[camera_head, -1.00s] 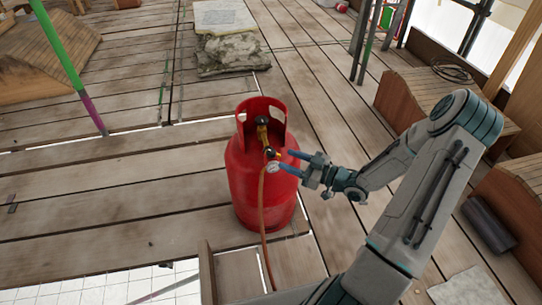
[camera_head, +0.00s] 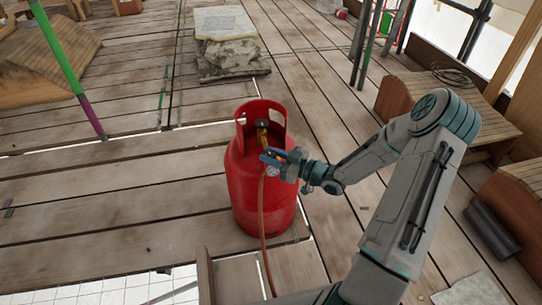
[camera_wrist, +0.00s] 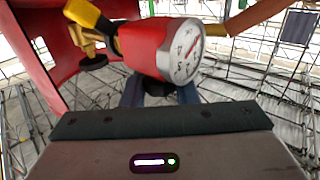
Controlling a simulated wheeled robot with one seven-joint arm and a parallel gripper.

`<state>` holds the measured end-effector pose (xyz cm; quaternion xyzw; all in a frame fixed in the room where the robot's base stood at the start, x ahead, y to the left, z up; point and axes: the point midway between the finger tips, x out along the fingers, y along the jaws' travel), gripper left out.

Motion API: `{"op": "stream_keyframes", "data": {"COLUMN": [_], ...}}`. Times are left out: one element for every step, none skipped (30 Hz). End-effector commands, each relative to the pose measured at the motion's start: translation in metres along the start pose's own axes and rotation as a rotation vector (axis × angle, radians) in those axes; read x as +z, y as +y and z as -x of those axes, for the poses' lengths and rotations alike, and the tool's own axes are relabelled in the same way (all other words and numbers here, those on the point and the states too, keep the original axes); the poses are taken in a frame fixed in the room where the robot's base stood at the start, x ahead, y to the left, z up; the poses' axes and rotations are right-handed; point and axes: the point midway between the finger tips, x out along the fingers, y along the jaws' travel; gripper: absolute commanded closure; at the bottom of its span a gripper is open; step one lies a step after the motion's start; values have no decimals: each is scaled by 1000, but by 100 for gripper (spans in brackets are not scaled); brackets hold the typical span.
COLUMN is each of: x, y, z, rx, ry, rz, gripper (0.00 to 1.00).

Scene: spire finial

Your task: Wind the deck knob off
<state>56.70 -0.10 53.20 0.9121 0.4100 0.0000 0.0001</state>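A red gas cylinder (camera_head: 262,195) stands upright on the plank deck. Its brass valve with a dark top (camera_head: 262,124) sits inside the collar. A red regulator (camera_wrist: 143,46) with a round white gauge (camera_wrist: 186,50) fills the upper middle of the wrist view. A dark round knob (camera_wrist: 159,88) shows below the regulator, partly hidden. My gripper (camera_head: 268,155) is at the regulator in the head view and covers much of it. In the wrist view its blue fingers (camera_wrist: 159,92) stand on either side of the dark knob. Whether they touch it is unclear.
An orange hose (camera_head: 263,230) runs down the cylinder's front. A stone block (camera_head: 228,55) lies behind it. A green and purple pole (camera_head: 65,65) stands at left. There is a deck opening with white tiles (camera_head: 130,288) at lower left. Planks left of the cylinder are clear.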

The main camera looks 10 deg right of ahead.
Motion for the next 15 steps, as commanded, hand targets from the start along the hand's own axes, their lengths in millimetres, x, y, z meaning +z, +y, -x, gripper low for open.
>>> {"op": "stream_keyframes", "data": {"x": [0,0,0,0,0,0,0,0,0,0,0,0,0,0,0], "y": [0,0,0,0,0,0,0,0,-1,-1,-1,-1,-1,-1,-1], "z": [0,0,0,0,0,0,0,0,0,0,0,0,0,0,0], "rx": [0,1,2,4,6,12,17,25,35,47,58,77,93,111,137], "ry": [0,0,0,0,0,0,0,0,0,0,0,0,0,0,0], "rz": [0,0,0,0,0,0,0,-1,-2,-1,-1,-1,-3,-2,-3], "gripper": [96,96,96,96,96,96,96,96,96,96,96,96,96,96,96]}}
